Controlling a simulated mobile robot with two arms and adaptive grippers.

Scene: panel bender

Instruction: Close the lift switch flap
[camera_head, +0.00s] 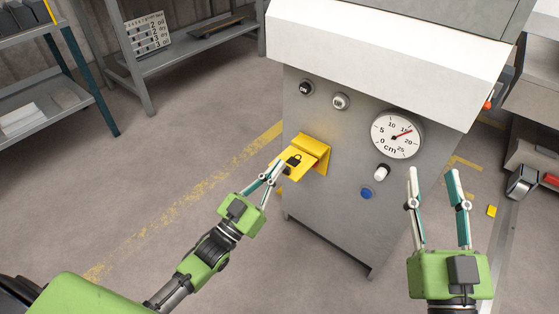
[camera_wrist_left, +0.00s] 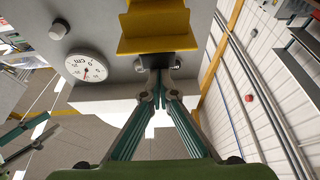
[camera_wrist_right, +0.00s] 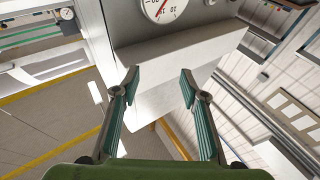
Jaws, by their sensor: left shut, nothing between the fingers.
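The yellow lift switch flap (camera_head: 294,163) with a dark padlock mark sticks out from the grey front panel, below a yellow upper part (camera_head: 318,146). It stands open, angled outward. The yellow piece also shows at the top of the left wrist view (camera_wrist_left: 155,43). My left gripper (camera_head: 276,168) is shut and empty, its tips close to the flap's outer edge. I cannot tell whether they touch. The switch behind the flap is hidden. My right gripper (camera_head: 432,172) is open and empty, in front of the machine's right side.
A white ledge (camera_head: 385,45) overhangs the panel. Shelves (camera_head: 190,45) stand at the back left. The floor left of the machine is clear.

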